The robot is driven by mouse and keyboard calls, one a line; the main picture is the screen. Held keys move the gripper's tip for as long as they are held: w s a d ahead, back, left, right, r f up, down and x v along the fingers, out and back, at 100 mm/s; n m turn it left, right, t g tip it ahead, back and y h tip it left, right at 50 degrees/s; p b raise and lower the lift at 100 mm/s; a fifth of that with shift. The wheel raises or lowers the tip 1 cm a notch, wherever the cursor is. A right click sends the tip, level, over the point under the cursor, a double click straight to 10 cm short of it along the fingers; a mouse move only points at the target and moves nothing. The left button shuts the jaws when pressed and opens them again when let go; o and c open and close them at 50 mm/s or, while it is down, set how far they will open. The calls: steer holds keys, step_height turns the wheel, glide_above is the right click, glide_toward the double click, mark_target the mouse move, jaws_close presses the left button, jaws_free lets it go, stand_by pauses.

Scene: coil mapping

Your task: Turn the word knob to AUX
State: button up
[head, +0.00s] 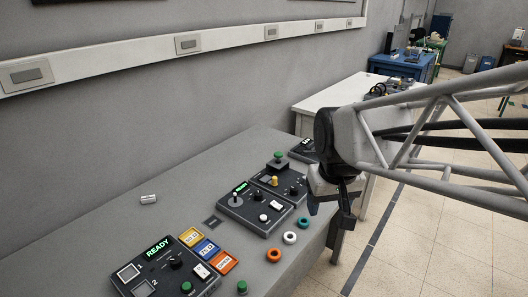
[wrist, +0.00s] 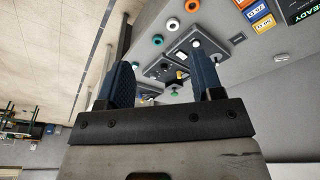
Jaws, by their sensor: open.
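Several black control panels lie on the grey bench. The near panel (head: 165,272) shows a green READY display and a dark round knob (head: 176,263). The middle panel (head: 255,208) has a lever, a small dark knob (head: 263,196) and a white button. The panel behind it (head: 279,182) has a green button, a yellow piece and a dark knob (head: 293,190). The lettering around the knobs is too small to read, so I cannot tell which is the word knob. My gripper (head: 330,207) is open and empty, right of the middle panels; it also shows in the wrist view (wrist: 162,75).
Yellow, blue and orange tiles (head: 207,248) lie beside the near panel. White, teal and orange rings (head: 289,238) line the bench's front edge. A small silver cylinder (head: 148,199) lies towards the wall. A white table (head: 345,98) stands farther back. Open floor lies to the right.

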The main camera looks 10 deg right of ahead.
steer(key=w+f, duration=0.2)
steer(key=w, duration=1)
steer(key=n+g, duration=0.2)
steer(key=n, duration=0.1)
glide_above(294, 188)
steer(key=f, duration=1.8)
steer(key=shift+s+f, duration=0.35)
steer(key=shift+s, duration=0.05)
steer(key=shift+w+f, duration=0.35)
steer(key=shift+f, duration=3.9)
